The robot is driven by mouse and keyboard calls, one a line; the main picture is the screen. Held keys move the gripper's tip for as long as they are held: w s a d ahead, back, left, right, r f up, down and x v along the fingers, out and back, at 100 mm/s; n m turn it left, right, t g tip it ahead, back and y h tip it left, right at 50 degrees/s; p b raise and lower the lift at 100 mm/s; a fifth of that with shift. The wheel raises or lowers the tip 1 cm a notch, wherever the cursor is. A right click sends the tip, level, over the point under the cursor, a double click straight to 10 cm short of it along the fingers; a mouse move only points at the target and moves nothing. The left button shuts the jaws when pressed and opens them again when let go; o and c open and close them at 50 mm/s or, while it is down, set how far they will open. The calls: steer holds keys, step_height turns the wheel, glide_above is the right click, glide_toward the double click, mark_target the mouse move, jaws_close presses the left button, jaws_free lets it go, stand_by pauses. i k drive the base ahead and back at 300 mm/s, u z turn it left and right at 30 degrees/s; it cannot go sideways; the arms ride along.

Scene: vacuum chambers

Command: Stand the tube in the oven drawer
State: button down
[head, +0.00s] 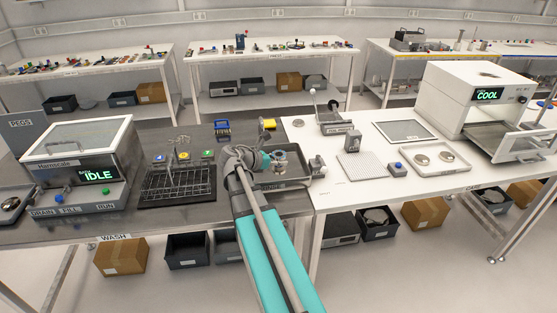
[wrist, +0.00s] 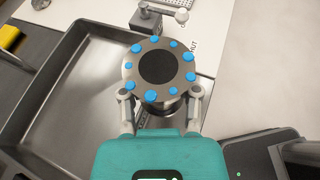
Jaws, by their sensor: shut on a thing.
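The tube shows in the wrist view as a round metal flange (wrist: 132,75) with a dark centre and several blue bolts around its rim. My gripper (wrist: 160,102) is shut on it just below the flange, one finger on each side. The rest of the tube is mostly hidden under the flange and the gripper. In the head view, my gripper (head: 272,163) holds the tube (head: 281,155) over the grey tray. The white oven (head: 451,100) stands on the right bench with a display reading COOL. Its drawer (head: 522,145) is pulled out at the front and looks empty.
The grey tray (head: 301,184) lies under my gripper. A wire rack (head: 165,186) and the Harnocale washer (head: 81,160), reading IDLE, stand to the left.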

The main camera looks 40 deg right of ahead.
mark_target(500, 139)
steer(key=z, duration=0.05)
steer(key=k, duration=1)
steer(key=i, duration=0.1)
steer(key=z, duration=2.7)
